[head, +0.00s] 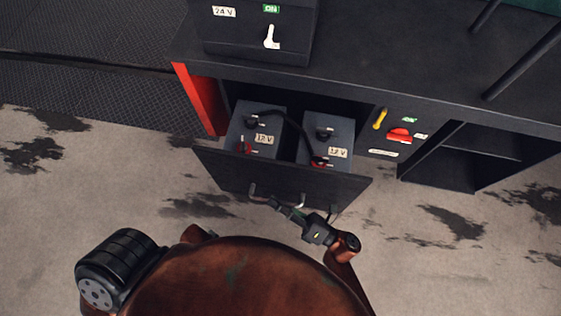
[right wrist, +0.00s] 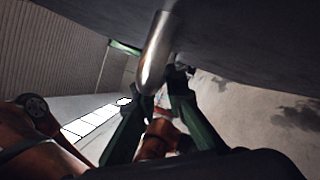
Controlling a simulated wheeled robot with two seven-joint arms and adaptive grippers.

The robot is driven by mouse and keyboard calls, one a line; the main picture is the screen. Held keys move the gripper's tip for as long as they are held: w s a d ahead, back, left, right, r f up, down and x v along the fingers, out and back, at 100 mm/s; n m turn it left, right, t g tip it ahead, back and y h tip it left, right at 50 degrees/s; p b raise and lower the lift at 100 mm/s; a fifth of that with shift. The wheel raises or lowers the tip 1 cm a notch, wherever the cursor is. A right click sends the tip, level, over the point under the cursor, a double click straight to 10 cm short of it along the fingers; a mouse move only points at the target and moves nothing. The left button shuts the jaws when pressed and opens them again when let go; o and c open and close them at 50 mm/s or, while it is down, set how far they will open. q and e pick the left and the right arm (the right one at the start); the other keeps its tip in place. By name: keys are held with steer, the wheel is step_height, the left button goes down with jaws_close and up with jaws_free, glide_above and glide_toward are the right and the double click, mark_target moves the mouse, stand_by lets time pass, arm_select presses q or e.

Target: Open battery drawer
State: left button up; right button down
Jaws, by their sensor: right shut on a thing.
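The battery drawer (head: 262,176) stands pulled out of the dark cabinet, its black front panel toward me. Two grey 12 V batteries, a left one (head: 246,128) and a right one (head: 343,133), sit inside it with a black cable between them. My right gripper (head: 274,202) is at the drawer's metal handle (head: 257,194), shut on it. In the right wrist view the shiny handle bar (right wrist: 157,60) runs between the green fingers (right wrist: 160,95). The left gripper is not in view.
The cabinet carries a 24 V box (head: 258,35) with a white lever on top. A red panel (head: 203,98) is at the left of the opening. A red switch (head: 399,134) and a yellow handle (head: 380,118) are right of the drawer. The stained floor in front is clear.

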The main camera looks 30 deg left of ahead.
steer(key=shift+a+r, duration=0.2)
steer(key=shift+r, duration=0.4)
steer(key=c, duration=2.1)
jaws_free()
steer(key=shift+f, duration=0.1)
steer(key=shift+o, duration=0.7)
steer(key=shift+d+f, duration=0.1)
steer(key=shift+f, duration=0.05)
steer(key=shift+f, duration=0.1)
steer(key=v, duration=1.2)
